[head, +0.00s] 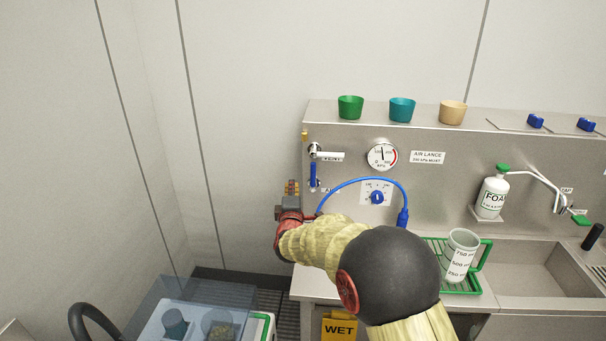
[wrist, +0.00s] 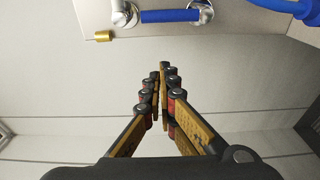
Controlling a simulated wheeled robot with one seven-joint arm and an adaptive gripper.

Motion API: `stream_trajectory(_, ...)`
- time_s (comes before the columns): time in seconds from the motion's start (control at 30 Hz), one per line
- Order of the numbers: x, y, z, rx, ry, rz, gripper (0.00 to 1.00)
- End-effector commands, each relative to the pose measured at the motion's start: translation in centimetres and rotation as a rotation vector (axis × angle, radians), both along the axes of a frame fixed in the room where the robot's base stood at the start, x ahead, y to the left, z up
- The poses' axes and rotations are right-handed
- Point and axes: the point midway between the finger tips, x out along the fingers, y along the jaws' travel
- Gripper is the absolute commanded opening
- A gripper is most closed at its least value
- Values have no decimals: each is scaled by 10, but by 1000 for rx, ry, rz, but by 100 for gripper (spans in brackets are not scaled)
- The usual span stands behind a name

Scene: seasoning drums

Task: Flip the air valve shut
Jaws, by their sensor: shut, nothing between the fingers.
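The air valve (head: 314,152) is a silver fitting at the left end of the steel back panel. Its blue lever (head: 312,175) hangs straight down along the panel. In the wrist view the blue lever (wrist: 170,16) lies across the top edge between two silver fittings. My gripper (head: 291,185) is just left of the lever's lower end, beyond the panel's left edge. In the wrist view my gripper (wrist: 163,75) has its fingertips together, with nothing between them and a visible gap to the lever.
A blue hose (head: 361,180) arches right of the lever, past a blue knob (head: 377,198) and below a pressure gauge (head: 382,155). A small brass piece (wrist: 102,36) sits at the panel's corner. A measuring jug (head: 460,254) stands on a green rack. The wall at left is clear.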

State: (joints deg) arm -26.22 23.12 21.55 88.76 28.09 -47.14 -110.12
Motion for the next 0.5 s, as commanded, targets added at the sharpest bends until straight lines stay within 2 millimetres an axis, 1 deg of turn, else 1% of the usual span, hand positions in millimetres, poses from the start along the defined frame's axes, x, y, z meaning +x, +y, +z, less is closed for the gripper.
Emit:
stream_trajectory(0.17, 1, 0, -1, 1, 1, 0, 0)
stream_trajectory(0.27, 7, 1, -1, 2, 2, 0, 0)
stream_trajectory(0.37, 21, 2, -2, 2, 0, 0, 0)
stream_trajectory(0.5, 46, 4, -3, 3, 0, -1, 0)
